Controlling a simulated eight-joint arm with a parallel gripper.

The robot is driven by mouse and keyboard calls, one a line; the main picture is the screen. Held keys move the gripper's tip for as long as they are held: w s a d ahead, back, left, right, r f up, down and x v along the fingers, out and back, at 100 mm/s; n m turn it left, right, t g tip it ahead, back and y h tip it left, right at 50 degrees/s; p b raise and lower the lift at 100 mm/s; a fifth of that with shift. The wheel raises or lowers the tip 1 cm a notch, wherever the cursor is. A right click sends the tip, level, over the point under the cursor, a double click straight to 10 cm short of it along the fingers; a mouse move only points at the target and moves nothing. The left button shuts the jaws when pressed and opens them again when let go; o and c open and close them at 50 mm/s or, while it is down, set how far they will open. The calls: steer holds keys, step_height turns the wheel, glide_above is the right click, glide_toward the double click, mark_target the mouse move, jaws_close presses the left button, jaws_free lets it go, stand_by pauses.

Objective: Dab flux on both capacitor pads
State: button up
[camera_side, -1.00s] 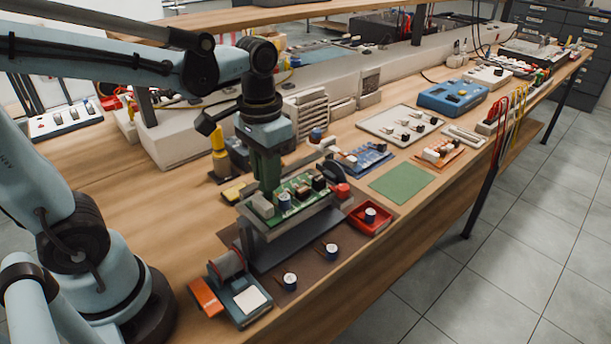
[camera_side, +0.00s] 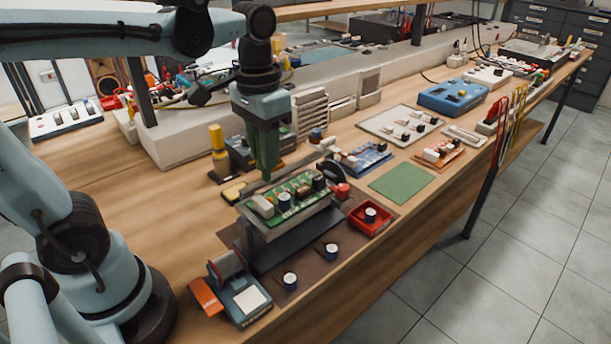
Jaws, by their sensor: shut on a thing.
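A green circuit board (camera_side: 297,192) with several parts on it is held in a grey raised stand (camera_side: 262,242). A dark capacitor (camera_side: 284,203) with a pale top stands on the board. The capacitor pads are too small to make out. My gripper (camera_side: 267,172) hangs just behind and above the board's back edge, clear of its parts. Its green fingers are shut on a slim tool that is mostly hidden between them. Two loose capacitors lie on the brown mat, the front one (camera_side: 290,281) and the rear one (camera_side: 331,251). Another capacitor (camera_side: 370,214) is in a red tray (camera_side: 377,227).
A yellow-topped bottle (camera_side: 217,140) stands left of the gripper, with a yellow pad (camera_side: 234,191) nearby. A spool stand (camera_side: 240,292) is at the front left. A blue board (camera_side: 363,158) and green mat (camera_side: 402,183) lie right. Open wood lies at the left.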

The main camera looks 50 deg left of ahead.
steer(key=shift+w+f, duration=0.55)
steer(key=shift+f, duration=0.4)
steer(key=shift+w+f, duration=0.55)
steer(key=shift+f, duration=0.35)
steer(key=shift+f, duration=0.35)
jaws_close()
stand_by(0.4)
steer(key=shift+r, duration=0.1)
steer(key=shift+r, duration=2.15)
